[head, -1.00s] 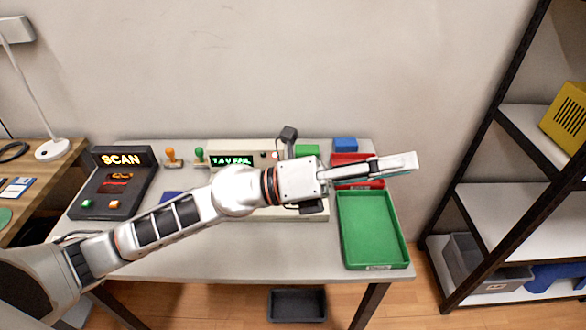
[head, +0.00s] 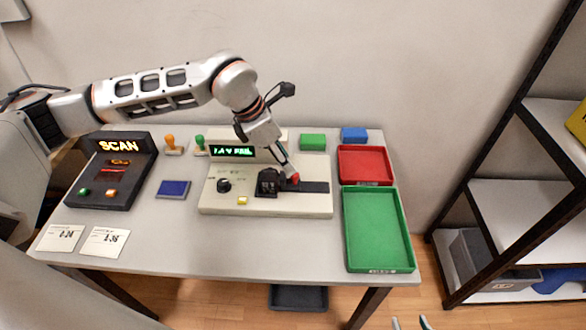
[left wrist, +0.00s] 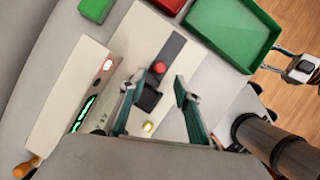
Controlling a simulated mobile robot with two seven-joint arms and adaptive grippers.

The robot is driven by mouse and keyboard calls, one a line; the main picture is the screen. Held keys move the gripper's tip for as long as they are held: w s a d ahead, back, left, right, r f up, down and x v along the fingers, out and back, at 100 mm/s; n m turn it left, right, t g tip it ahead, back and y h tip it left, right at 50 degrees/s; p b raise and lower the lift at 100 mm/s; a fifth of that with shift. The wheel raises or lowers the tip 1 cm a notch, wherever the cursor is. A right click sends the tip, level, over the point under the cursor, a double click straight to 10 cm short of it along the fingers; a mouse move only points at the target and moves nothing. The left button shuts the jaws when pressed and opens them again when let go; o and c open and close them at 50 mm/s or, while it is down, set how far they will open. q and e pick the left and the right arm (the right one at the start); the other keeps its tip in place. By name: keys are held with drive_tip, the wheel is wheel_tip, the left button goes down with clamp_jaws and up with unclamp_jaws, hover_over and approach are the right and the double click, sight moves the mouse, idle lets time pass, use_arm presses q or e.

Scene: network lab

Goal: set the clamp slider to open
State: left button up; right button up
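The clamp slider has a red knob (head: 295,177) on a dark track (head: 316,187) along the top of a beige tester (head: 270,208). A black clamp block (head: 267,182) stands at the track's left end, with the knob close to its right side. In the left wrist view the red knob (left wrist: 159,68) sits beside the black block (left wrist: 148,95), with bare track beyond. My left gripper (left wrist: 159,80) is open, its fingers apart on either side of the knob and block; contact cannot be told. My right gripper (head: 410,321) is open and empty at the bottom edge.
A green tray (head: 347,245) and a red tray (head: 365,181) stand right of the tester. The scan station (head: 115,185) and a blue pad (head: 173,189) are to its left. The table front before the tester is clear. A shelf rack (head: 505,205) stands at right.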

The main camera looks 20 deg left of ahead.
use_arm(q)
hover_over(290, 180)
drive_tip(key=s+d, duration=0.1)
wheel_tip(290, 180, down, 5)
drive_tip(key=shift+f, duration=0.1)
